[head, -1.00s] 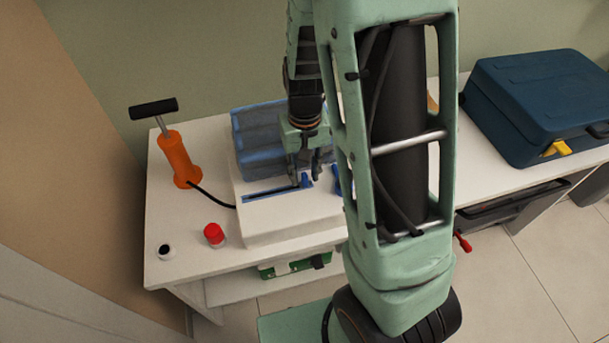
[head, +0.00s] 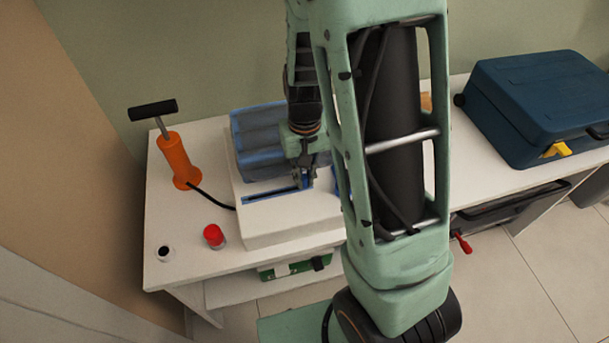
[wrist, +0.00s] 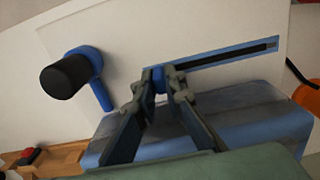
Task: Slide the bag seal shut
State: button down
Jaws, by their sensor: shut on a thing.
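A blue translucent bag (head: 265,143) stands at the back of a white raised block; it also shows in the wrist view (wrist: 240,115). A blue-edged slot with a dark line (head: 268,194) runs along the block before the bag. In the wrist view the slot (wrist: 225,56) stretches to the right from my fingers. A small blue slider (wrist: 159,82) is at the slot's end, between my fingertips. My gripper (wrist: 159,76) is shut on the slider; in the head view the gripper (head: 305,180) largely hides it.
An orange hand pump (head: 176,158) with a hose stands left of the block. A red button (head: 213,236) is at the front left. A blue lever with a black knob (wrist: 66,76) sits near my gripper. A dark blue case (head: 535,105) lies far right.

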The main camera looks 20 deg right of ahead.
jog(key=shift+a, duration=0.1)
jog(key=a+p, duration=0.2)
jog(key=a, duration=1.2)
jog(key=shift+w+a+p, duration=0.1)
jog(key=shift+a+p, duration=0.15)
jog(key=shift+p, duration=0.15)
jog(key=c, duration=2)
grip_release()
jog(key=shift+a, duration=0.15)
jog(key=shift+r, duration=0.1)
notch_tip(320, 180, up, 12)
jog(key=shift+f, duration=0.1)
